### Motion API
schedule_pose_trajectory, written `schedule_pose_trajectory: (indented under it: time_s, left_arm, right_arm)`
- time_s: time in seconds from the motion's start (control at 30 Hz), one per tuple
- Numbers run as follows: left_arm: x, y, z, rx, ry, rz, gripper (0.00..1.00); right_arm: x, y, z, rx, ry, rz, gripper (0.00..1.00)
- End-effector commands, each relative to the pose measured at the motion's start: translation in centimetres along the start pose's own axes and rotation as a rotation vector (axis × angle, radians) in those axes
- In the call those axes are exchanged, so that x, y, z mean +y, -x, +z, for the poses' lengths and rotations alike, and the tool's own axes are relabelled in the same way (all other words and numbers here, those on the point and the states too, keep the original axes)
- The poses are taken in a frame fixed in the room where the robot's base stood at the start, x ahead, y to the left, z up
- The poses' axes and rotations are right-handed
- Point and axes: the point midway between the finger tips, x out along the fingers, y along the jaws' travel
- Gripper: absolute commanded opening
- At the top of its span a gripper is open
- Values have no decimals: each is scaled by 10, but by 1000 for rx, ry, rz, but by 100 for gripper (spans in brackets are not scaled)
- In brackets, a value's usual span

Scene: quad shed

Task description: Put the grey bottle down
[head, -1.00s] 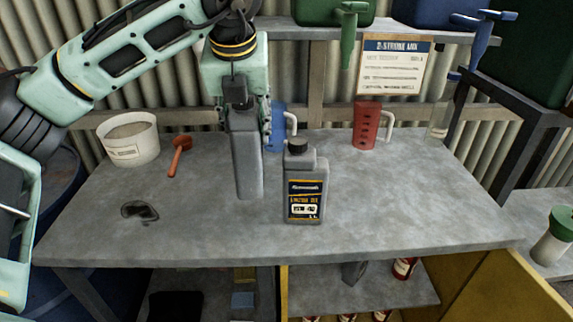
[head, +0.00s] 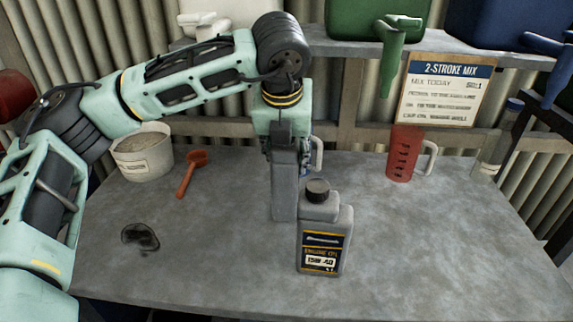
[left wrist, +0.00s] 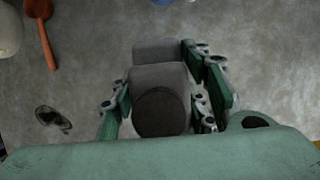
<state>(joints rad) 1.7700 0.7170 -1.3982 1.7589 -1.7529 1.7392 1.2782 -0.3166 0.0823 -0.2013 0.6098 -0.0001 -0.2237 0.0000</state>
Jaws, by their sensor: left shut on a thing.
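The grey bottle (head: 284,190) is upright in my left gripper (head: 282,140), over the middle of the workbench (head: 220,250). Its narrow side faces the head camera, and its lower right part is hidden by a labelled engine oil bottle (head: 322,245) standing in front. I cannot tell whether its base touches the bench. In the left wrist view, the fingers of my left gripper (left wrist: 162,105) are shut on both sides of the grey bottle (left wrist: 160,77), around its dark cap. My right gripper is not in view.
A white bucket (head: 143,155) and a red scoop (head: 191,173) are at the left. A red jug (head: 404,155) and a clear bottle (head: 495,145) stand at the back right. The bench's right front is clear.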

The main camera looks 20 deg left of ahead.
Motion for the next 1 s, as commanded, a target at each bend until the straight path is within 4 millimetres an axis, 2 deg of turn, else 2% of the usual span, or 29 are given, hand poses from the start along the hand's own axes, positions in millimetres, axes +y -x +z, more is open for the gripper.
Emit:
schedule_pose_trajectory:
  time_s: [0.1,0.23,0.33,0.67,0.7,0.9,1.0]
  left_arm:
    - [0,-7,-3,-2,1,-3,0]
    - [0,-23,-9,-2,1,-2,0]
    - [0,-30,-12,-3,0,-4,0]
    - [-1,-34,-14,-4,1,-4,0]
    - [0,-35,-15,1,0,-1,44]
    - [0,-34,-15,1,0,-1,61]
    - [0,-34,-15,1,0,-1,61]
  right_arm:
    - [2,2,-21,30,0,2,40]
    - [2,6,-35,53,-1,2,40]
    - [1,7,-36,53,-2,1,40]
    - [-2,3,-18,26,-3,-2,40]
    - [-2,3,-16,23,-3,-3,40]
    - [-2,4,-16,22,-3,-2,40]
    - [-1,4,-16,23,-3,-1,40]
